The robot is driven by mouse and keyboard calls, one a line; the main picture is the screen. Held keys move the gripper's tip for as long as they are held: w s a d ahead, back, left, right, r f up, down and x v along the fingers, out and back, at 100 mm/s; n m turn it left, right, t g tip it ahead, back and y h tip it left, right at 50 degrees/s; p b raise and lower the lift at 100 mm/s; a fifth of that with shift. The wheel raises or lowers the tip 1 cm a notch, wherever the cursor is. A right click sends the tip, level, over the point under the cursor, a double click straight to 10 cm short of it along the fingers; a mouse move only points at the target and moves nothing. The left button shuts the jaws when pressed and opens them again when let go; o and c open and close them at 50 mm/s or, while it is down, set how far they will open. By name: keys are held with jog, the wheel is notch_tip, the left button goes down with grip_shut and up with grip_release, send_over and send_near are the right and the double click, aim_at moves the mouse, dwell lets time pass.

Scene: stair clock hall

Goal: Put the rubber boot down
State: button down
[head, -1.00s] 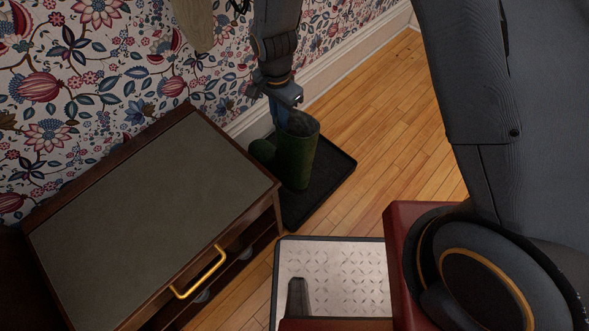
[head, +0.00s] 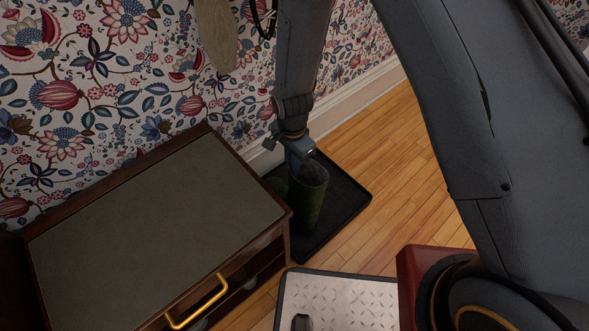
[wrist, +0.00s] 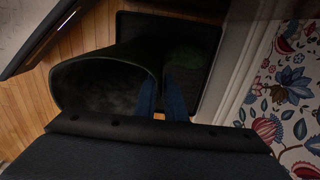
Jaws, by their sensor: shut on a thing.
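The dark green rubber boot (head: 309,205) stands nearly upright over the black tray (head: 345,205) on the floor in the head view. I cannot tell whether its sole touches the tray. My gripper (head: 302,164) is shut on the boot's top rim. In the wrist view the boot's wide opening (wrist: 105,85) faces me, and the blue fingers (wrist: 162,98) pinch its right edge. A second green boot (head: 277,184) stands behind and left of it, mostly hidden; it also shows in the wrist view (wrist: 190,50).
A low wooden cabinet (head: 160,210) with a grey-green top and brass handle stands close left of the tray. The flowered wall and white baseboard (head: 350,100) run behind. A patterned metal plate (head: 345,295) lies in front. Wooden floor (head: 410,150) is clear to the right.

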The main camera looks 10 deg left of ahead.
notch_tip(320, 180, down, 2)
jog(key=shift+f, duration=0.1)
jog(key=c, duration=1.8)
grip_release()
